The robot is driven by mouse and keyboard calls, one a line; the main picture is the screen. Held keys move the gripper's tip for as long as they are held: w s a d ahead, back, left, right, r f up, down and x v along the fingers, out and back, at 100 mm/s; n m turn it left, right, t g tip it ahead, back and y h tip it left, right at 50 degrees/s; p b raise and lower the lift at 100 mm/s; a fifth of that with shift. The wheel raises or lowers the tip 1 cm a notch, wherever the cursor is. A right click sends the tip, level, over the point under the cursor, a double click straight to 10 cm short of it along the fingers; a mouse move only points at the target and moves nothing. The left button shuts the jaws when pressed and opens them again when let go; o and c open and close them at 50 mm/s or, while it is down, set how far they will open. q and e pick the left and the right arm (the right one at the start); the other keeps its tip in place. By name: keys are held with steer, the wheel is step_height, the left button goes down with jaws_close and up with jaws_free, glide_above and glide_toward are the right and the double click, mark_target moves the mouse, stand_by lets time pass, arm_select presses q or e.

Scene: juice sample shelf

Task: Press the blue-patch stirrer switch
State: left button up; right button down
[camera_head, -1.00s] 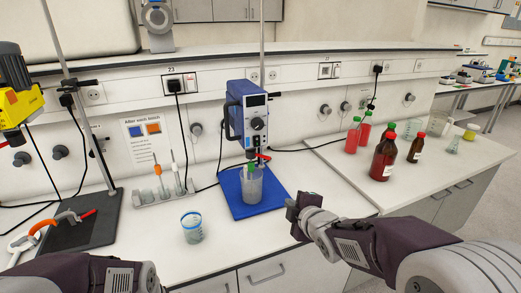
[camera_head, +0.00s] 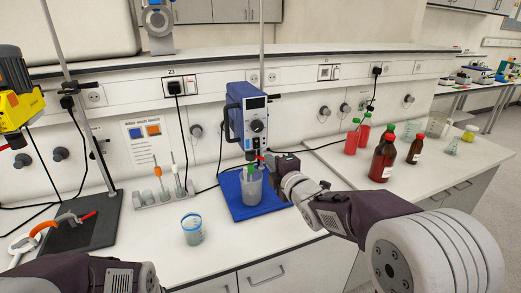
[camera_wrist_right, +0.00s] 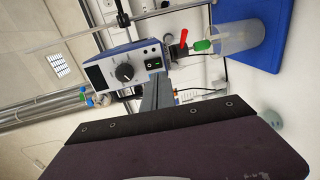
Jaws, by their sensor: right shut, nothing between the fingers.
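The blue stirrer (camera_head: 236,118) hangs on a rod above a blue mat (camera_head: 245,211). In the right wrist view its front panel (camera_wrist_right: 120,70) shows a round black knob and a black rocker switch (camera_wrist_right: 153,64). My right gripper (camera_head: 273,160) is shut and empty, low in front of the stirrer, above the mat. In the right wrist view its closed fingertips (camera_wrist_right: 156,80) appear close to the rocker switch; I cannot tell whether they touch. A notice (camera_head: 147,139) on the wall bears blue and orange patches. My left gripper is out of view.
A beaker (camera_head: 251,188) stands on the mat below the stirrer, close to my right gripper. Another beaker (camera_head: 192,230) stands at front left. Brown bottles (camera_head: 382,160) and red bottles stand on the right bench. A yellow stirrer (camera_head: 20,105) hangs at far left.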

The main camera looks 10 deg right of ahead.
mark_target(257, 148)
steer(key=p+x, duration=0.2)
steer(key=x, duration=0.6)
steer(key=shift+w, duration=0.1)
